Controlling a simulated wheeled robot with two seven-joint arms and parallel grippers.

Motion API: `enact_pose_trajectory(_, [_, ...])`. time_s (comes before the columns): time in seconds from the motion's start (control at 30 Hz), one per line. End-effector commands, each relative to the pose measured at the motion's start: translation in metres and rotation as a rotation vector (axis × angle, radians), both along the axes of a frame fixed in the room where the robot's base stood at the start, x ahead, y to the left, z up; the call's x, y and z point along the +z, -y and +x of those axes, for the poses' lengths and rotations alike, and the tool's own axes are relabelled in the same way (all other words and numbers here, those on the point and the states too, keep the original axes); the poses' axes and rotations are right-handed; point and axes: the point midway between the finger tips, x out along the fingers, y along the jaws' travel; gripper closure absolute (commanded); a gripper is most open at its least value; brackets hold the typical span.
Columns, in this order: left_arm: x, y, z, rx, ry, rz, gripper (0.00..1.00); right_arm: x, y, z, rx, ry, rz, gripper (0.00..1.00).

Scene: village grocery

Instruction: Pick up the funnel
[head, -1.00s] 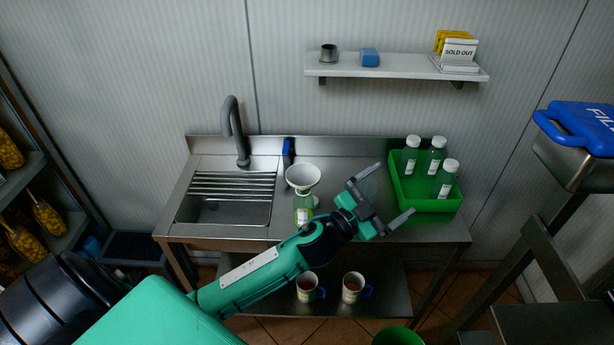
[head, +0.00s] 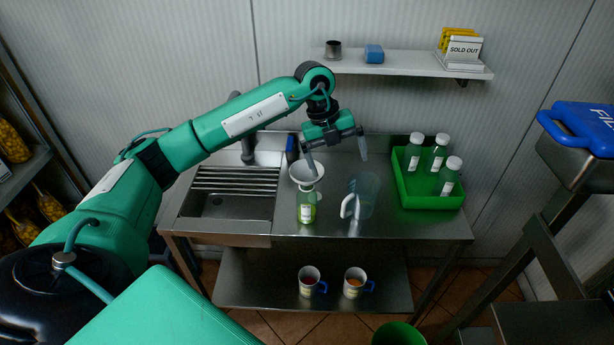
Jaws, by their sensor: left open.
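The white funnel (head: 299,174) sits upright in the mouth of a clear bottle with a green and white label (head: 307,211) on the steel counter, right of the sink. My left gripper (head: 338,166) is open and empty, with its fingers pointing down. Its left finger overlaps the funnel's bowl in the picture. I cannot tell whether it touches the funnel or is inside the bowl. Its right finger is farther right, above the clear jug. My right gripper is out of view.
A clear jug (head: 366,192) with a pale handle stands right of the bottle. A green crate (head: 431,197) with green-tinted bottles is farther right. The sink (head: 228,205) and grey tap are left. A shelf (head: 410,64) is above; two mugs stand below the counter.

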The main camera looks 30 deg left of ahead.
Motion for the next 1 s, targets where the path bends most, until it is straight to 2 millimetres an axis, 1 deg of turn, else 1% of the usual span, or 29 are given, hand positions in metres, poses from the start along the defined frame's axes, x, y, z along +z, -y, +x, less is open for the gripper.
enact_pose_trajectory(0.03, [0.010,-0.025,0.002,0.048,-0.016,0.088,0.00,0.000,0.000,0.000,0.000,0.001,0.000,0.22])
enact_pose_trajectory(0.1, [0.020,-0.054,0.001,0.109,-0.043,0.186,0.00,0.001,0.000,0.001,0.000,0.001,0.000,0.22])
enact_pose_trajectory(0.2, [0.031,-0.080,-0.001,0.174,-0.069,0.279,0.00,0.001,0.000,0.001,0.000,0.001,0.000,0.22])
enact_pose_trajectory(0.3, [0.035,-0.092,-0.003,0.205,-0.084,0.322,0.00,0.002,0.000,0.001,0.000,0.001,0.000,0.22])
enact_pose_trajectory(0.37, [0.031,-0.094,-0.004,0.211,-0.088,0.331,0.00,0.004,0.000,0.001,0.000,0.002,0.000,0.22])
enact_pose_trajectory(0.43, [0.021,-0.094,-0.004,0.212,-0.091,0.331,0.00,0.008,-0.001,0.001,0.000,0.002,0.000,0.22])
enact_pose_trajectory(0.6, [-0.012,-0.093,-0.005,0.209,-0.092,0.329,0.00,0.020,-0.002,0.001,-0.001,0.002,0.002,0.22])
enact_pose_trajectory(0.73, [-0.034,-0.093,-0.004,0.208,-0.090,0.328,0.00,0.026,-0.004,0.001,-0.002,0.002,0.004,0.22])
enact_pose_trajectory(0.83, [-0.045,-0.093,-0.004,0.208,-0.088,0.327,0.00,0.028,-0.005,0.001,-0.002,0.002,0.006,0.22])
enact_pose_trajectory(1.0, [-0.052,-0.091,-0.003,0.207,-0.087,0.327,0.00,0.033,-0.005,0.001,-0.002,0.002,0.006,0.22])
